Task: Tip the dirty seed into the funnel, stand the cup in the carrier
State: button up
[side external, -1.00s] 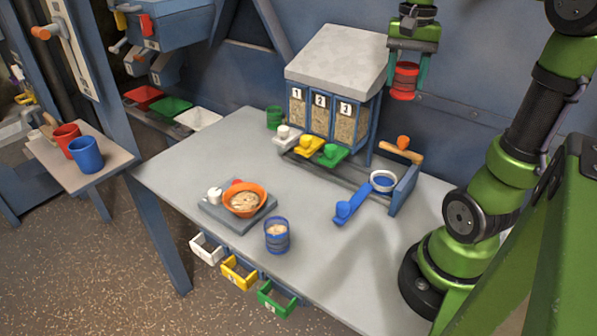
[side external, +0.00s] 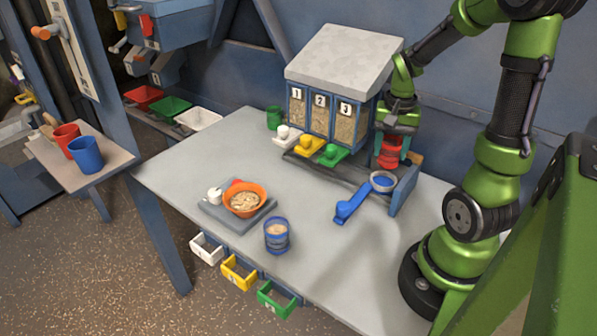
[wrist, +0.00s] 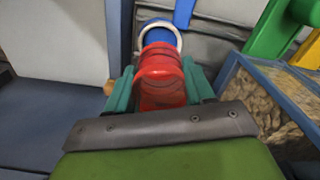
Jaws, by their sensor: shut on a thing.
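My gripper (side external: 391,150) is shut on a red cup (side external: 389,155). It holds the cup at the right end of the blue rack, beside the seed hopper. In the wrist view the red cup (wrist: 161,78) sits between the teal fingers. The cup's contents are hidden. A blue ring with a pale rim (side external: 383,182) lies just in front of and below the cup; it also shows beyond the cup in the wrist view (wrist: 162,29). I cannot tell for sure whether this ring is the funnel. I cannot single out the carrier.
The hopper (side external: 342,55) has bins 1, 2 and 3 with levers below. A blue scoop-like handle (side external: 350,207) lies before the ring. An orange bowl (side external: 259,191) of seed and a blue cup (side external: 277,246) stand on the table (side external: 190,165). The table's left part is clear.

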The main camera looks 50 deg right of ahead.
aim_at(389, 164)
jog(key=shift+f, duration=2.15)
jog(key=shift+a+f, duration=0.1)
jog(key=shift+f, duration=1.05)
jog(key=o, duration=1.1)
jog(key=shift+r, duration=0.1)
jog(key=shift+o, duration=0.2)
jog(key=shift+s, duration=0.1)
jog(key=shift+r, duration=0.1)
jog(key=shift+r, duration=0.65)
notch_tip(389, 164, up, 13)
jog(key=shift+f, duration=0.2)
